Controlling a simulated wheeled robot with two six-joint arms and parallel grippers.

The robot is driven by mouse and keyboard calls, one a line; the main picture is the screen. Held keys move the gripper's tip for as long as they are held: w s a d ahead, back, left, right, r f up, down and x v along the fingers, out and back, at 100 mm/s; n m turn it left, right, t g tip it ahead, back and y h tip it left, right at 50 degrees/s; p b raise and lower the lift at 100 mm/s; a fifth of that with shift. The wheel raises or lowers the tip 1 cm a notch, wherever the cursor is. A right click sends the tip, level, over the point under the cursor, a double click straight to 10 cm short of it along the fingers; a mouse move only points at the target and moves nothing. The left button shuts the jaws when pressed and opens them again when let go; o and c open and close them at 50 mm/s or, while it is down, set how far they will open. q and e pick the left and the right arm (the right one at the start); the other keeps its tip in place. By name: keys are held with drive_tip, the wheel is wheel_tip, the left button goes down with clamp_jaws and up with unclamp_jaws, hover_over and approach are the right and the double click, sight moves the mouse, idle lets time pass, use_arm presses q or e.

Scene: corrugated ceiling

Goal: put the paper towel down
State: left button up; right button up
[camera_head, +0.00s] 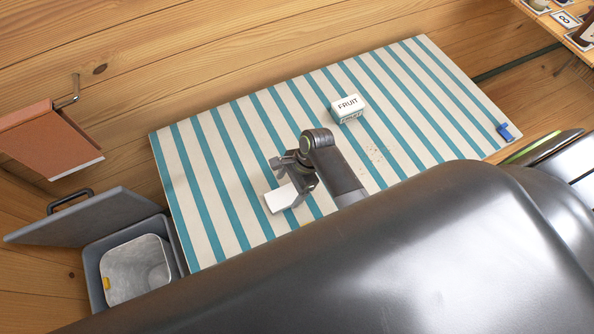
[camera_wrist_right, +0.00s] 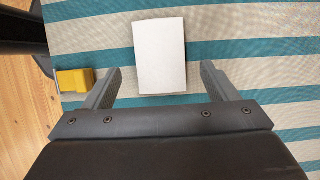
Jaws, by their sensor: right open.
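The paper towel is a small white rectangle (camera_head: 281,198) lying flat on the striped table (camera_head: 232,150), left of its middle. It also shows in the right wrist view as a plain white sheet (camera_wrist_right: 160,52), straight ahead of the fingers. My right gripper (camera_head: 290,178) is above the towel at its edge. In the wrist view the fingers of this gripper (camera_wrist_right: 161,75) are spread apart with nothing between them, one on each side of the towel's near end. My left gripper is not in view.
Crumbs (camera_head: 376,154) lie right of my arm. A blue item (camera_head: 506,132) is at the right end. A grey bin (camera_head: 92,271) with a raised lid stands at left. A yellow block (camera_wrist_right: 76,80) shows in the wrist view.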

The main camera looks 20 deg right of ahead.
drive_tip(key=v, duration=0.7)
drive_tip(key=shift+r, duration=0.35)
drive_tip(key=shift+d, duration=0.1)
